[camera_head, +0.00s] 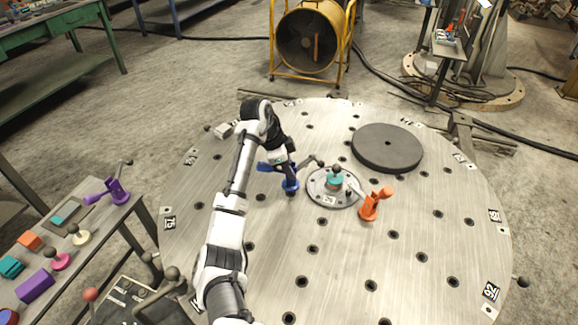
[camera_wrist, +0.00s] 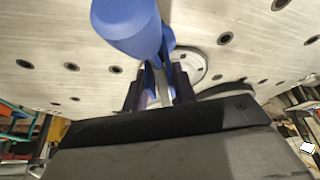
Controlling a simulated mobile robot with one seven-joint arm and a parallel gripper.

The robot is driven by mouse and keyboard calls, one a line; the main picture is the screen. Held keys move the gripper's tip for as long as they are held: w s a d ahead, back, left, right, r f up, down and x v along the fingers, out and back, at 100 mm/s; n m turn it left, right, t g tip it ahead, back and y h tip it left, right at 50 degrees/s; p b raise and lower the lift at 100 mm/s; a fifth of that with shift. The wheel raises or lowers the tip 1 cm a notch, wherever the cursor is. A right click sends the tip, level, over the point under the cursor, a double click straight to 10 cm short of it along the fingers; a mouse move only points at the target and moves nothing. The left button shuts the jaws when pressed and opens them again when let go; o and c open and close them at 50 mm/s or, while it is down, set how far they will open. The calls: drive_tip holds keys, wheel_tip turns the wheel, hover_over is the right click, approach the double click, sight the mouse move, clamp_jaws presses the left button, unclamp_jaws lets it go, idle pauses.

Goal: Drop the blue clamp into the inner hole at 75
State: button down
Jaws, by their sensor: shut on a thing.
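My gripper (camera_head: 287,174) is shut on the blue clamp (camera_head: 291,185) above the round steel table (camera_head: 330,265), left of its centre. The clamp's blue handle (camera_head: 265,167) points left. In the wrist view, the blue clamp (camera_wrist: 128,22) fills the top middle, gripped between my fingers (camera_wrist: 158,88). The label 75 (camera_head: 169,222) is on the table's left edge. A hole (camera_head: 261,197) lies inward from that label, close to the clamp's lower left, and another hole (camera_head: 199,206) lies nearer the edge. I cannot tell how high the clamp's lower end is.
A hub disc (camera_head: 322,199) with a teal knob (camera_head: 335,180) sits right of the clamp. An orange clamp (camera_head: 371,205) stands beside it, and a dark round plate (camera_head: 387,147) lies behind. A side bench at left bears a purple clamp (camera_head: 116,192) and small parts.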

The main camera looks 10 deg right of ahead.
drive_tip(key=shift+f+b, duration=0.9)
drive_tip(key=shift+f, duration=0.95)
drive_tip(key=c, duration=1.4)
unclamp_jaws()
drive_tip(key=shift+r+p, duration=2.95)
drive_tip(key=shift+r, duration=0.85)
drive_tip(key=shift+o, duration=0.4)
drive_tip(key=o, duration=0.5)
